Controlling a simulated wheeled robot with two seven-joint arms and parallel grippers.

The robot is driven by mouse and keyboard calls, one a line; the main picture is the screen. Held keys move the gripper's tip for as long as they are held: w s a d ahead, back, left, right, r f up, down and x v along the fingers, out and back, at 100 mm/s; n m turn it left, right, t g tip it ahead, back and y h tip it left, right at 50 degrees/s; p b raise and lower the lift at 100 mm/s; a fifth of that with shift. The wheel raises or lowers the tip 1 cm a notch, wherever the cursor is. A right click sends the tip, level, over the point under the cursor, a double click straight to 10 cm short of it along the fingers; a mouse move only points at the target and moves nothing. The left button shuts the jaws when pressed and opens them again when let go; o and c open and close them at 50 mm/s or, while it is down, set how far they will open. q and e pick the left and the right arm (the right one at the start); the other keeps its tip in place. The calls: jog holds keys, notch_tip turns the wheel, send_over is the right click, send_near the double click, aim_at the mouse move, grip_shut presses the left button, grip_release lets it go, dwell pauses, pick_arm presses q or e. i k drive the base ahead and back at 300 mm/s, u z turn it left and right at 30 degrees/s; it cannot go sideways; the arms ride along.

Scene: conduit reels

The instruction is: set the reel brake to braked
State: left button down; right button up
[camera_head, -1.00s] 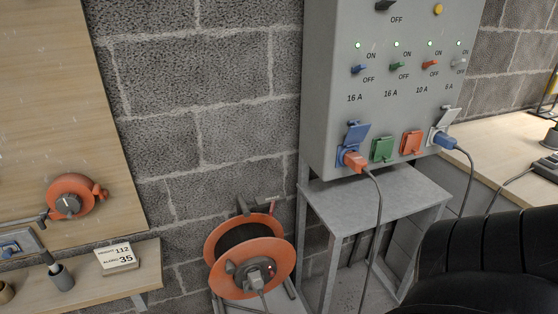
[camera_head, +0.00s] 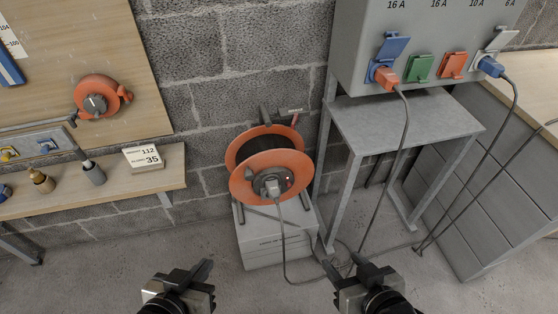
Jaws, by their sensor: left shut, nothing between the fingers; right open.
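The orange cable reel (camera_head: 240,186) stands on a grey box against the block wall in the head view. A grey plug sits in its hub and a cable runs down to the floor. A small lever with a reddish part (camera_head: 296,119) shows at the reel's upper right; I cannot tell whether it is the brake or how it is set. My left gripper (camera_head: 205,272) is shut and empty, low in front of the reel and to its left. My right gripper (camera_head: 328,268) is open and empty, low and to the reel's right. Both are apart from the reel.
A grey socket cabinet (camera_head: 440,75) with plugged cables hangs at the upper right above a metal stand (camera_head: 405,122). Cables trail across the floor behind my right gripper. A wooden shelf (camera_head: 120,190) with small items is at the left. The grey box (camera_head: 275,252) supports the reel.

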aim_at(295, 119)
jog(key=k, duration=1.35)
jog(key=u, duration=0.55)
jog(key=i, duration=0.55)
jog(key=u, duration=0.6)
jog(key=i, duration=0.9)
jog(key=z, duration=1.25)
jog(key=i, duration=0.9)
jog(key=z, duration=0.15)
